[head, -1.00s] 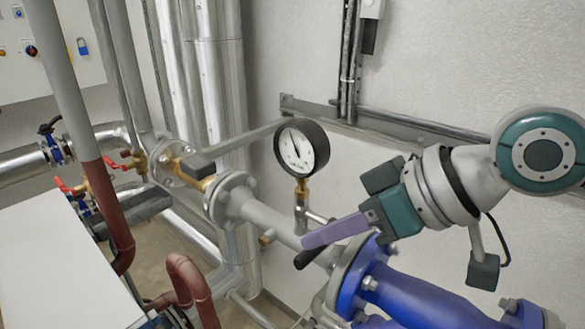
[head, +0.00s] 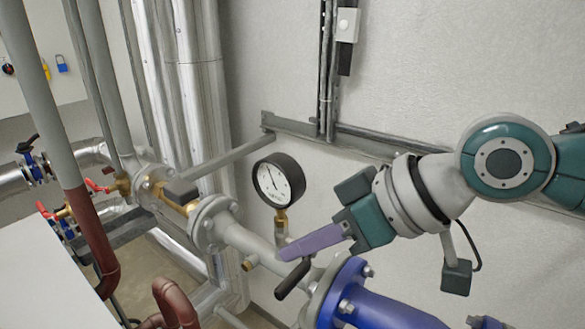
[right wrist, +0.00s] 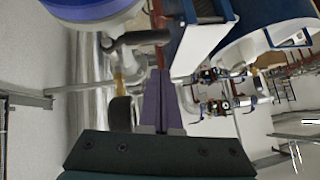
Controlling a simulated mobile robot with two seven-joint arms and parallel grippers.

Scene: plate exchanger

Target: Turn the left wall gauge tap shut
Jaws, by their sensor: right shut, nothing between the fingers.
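The round white-faced gauge (head: 278,180) with a black rim stands upright on a brass stem in the head view. Below it, a black lever handle (head: 292,280), which looks like its tap, slants down to the left by the grey pipe. My right gripper (head: 283,254) has purple fingers, shut and empty, with the tips just above the handle in the picture; I cannot tell whether they touch it. In the right wrist view the shut fingers (right wrist: 158,75) point toward the pipework, and a dark handle (right wrist: 140,38) shows just beyond their tips. My left gripper is not in view.
A blue flanged pipe (head: 375,300) lies right of the handle. A grey flange (head: 211,223) and a brass valve are to the left. A metal rail (head: 300,130) runs along the white wall behind. A pale flat surface (head: 45,275) fills the lower left.

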